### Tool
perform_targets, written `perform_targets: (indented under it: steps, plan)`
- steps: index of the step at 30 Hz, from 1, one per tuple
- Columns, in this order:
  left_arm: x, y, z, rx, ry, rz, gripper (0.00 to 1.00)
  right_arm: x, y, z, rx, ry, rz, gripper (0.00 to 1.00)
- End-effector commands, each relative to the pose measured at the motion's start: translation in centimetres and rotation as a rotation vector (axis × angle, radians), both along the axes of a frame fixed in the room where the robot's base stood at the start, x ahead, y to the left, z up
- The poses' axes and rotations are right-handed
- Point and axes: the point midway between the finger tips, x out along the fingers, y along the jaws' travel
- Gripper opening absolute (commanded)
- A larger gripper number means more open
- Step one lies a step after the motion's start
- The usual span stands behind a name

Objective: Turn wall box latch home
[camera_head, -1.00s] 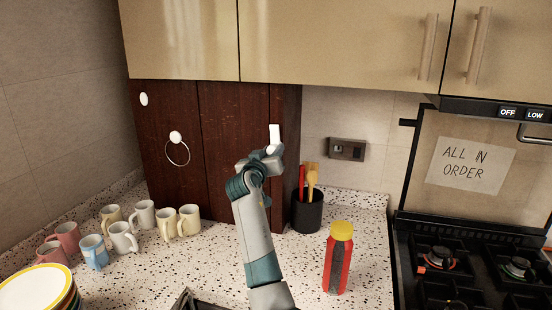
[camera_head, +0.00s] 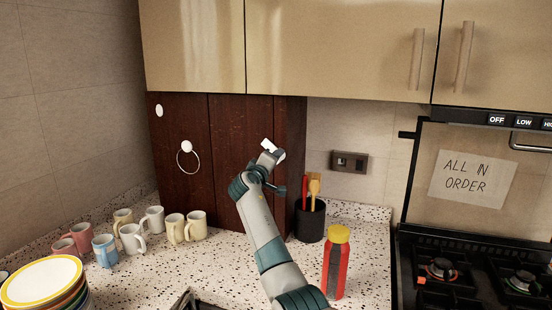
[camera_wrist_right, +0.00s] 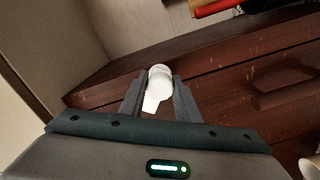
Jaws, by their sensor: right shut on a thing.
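The dark brown wooden wall box (camera_head: 228,150) stands against the wall under the cabinets. Its small white latch (camera_head: 268,145) is at the upper right of the box front, tilted with its upper end leaning left. My right gripper (camera_head: 271,157) reaches up to it from below and partly hides it. In the right wrist view, the white latch (camera_wrist_right: 158,82) sits between the two dark fingers of my right gripper (camera_wrist_right: 159,92), which are shut on it. My left gripper is not in view.
A white ring pull (camera_head: 187,148) and a white oval knob (camera_head: 159,110) are on the box's left part. Several mugs (camera_head: 131,238) and stacked plates (camera_head: 42,280) stand left. A utensil holder (camera_head: 310,222) and red bottle (camera_head: 336,265) stand close right of my arm. The stove (camera_head: 470,275) is farther right.

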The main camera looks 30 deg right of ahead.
Motion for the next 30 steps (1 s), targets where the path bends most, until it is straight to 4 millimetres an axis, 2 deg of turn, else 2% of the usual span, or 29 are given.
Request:
perform_targets:
  steps: [18, 30]
  plan:
    - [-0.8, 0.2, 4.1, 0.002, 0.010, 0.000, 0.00, 0.0, -0.1, 0.4, -0.354, 0.416, -0.002, 0.00]
    - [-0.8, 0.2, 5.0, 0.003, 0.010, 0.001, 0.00, 0.0, -0.1, 0.2, -0.448, 0.525, -0.002, 0.00]
